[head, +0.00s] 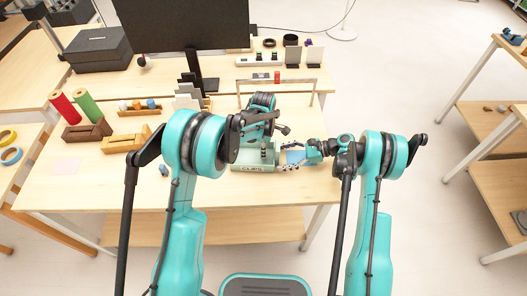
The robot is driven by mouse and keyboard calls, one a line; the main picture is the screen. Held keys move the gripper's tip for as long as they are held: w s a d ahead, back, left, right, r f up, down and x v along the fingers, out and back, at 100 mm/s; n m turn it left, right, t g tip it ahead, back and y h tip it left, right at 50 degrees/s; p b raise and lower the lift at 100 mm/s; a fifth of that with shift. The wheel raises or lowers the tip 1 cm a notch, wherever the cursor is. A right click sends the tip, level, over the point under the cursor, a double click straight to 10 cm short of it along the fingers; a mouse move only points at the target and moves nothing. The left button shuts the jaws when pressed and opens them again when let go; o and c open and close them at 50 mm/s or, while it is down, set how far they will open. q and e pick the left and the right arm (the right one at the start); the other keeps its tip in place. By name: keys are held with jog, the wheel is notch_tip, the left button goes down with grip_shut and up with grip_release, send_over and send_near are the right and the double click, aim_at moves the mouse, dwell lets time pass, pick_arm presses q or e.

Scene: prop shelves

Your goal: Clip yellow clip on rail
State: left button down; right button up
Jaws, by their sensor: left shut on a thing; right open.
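The rail (262,81) is a pale horizontal bar on two posts at the back of the table. A red piece (277,77) shows at the middle of the bar. A green tray marked CLIPS (250,169) stands near the front edge. My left gripper (284,130) is above and behind the tray, largely hidden by its own dark wrist. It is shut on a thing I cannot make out. My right gripper (290,164) is open at the right of the tray, close to a blue piece (294,156). I cannot make out a yellow clip.
A monitor (185,25) stands at the back left. Wooden holders (125,144), a red roll (66,108) and a green roll (87,108) are on the left. A power strip (257,59) lies behind the rail. The table's front left (110,190) is mostly clear.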

pick_arm(q)
jog(key=shift+f, duration=0.45)
jog(key=shift+f, duration=0.15)
pick_arm(e)
jog(key=shift+f, duration=0.2)
pick_arm(q)
jog(key=c, duration=1.4)
grip_release()
jog(key=shift+o, duration=0.2)
